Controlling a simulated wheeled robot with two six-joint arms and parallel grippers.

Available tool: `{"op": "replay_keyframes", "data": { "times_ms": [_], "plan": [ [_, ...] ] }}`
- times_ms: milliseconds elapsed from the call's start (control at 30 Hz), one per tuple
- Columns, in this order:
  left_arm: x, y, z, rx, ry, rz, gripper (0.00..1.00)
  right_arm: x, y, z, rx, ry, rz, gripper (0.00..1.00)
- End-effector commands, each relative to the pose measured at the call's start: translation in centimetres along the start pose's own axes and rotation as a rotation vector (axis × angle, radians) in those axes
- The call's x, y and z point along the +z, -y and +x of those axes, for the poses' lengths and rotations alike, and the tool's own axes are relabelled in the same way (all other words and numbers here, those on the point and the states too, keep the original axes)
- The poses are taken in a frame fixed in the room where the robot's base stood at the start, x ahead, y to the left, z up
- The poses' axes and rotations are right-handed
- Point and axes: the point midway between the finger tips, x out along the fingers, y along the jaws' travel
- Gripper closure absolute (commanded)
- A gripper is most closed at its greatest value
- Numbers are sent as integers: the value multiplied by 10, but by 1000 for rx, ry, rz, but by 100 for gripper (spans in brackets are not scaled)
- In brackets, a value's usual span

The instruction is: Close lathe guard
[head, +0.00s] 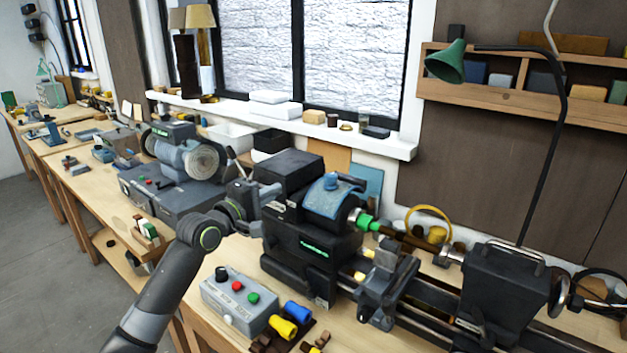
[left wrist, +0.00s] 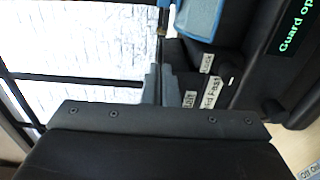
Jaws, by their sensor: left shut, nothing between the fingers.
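The lathe (head: 300,235) stands on the bench in the middle of the head view. Its blue guard (head: 328,197) sits on top of the headstock, beside the chuck with a green piece (head: 366,222). In the left wrist view the guard (left wrist: 200,18) shows at the top edge. The lathe display (left wrist: 296,25) there reads "Guard op...", cut off by the frame. My left gripper (head: 262,193) is shut and empty at the left side of the headstock. In the left wrist view its fingers (left wrist: 158,80) are together, below the guard in the picture. My right gripper is not in view.
A grey control box (head: 238,300) with colored buttons sits in front of the lathe, beside yellow and blue cylinders (head: 290,320). A grey machine with a roll (head: 190,160) stands left. A green lamp (head: 448,62) hangs over the right side. A window sill (head: 340,136) runs behind.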

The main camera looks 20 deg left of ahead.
Motion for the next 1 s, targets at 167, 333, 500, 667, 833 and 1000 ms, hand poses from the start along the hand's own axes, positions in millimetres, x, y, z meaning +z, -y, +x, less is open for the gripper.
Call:
{"op": "replay_keyframes", "data": {
  "times_ms": [167, 333, 500, 667, 833, 1000],
  "plan": [
    [1, -2, 19, -1, 0, -4, 100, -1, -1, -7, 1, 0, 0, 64],
    [1, -2, 46, -1, 1, -3, 100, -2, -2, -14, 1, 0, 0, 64],
    [1, -1, 71, -2, 1, -1, 100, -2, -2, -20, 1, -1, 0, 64],
    [1, 0, 93, -3, 0, -1, 100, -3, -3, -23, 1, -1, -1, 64],
    [19, -2, 102, -4, 2, 0, 100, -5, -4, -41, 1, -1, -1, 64],
    [33, -1, 105, -3, 1, 1, 100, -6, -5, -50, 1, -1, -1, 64]
  ]
}}
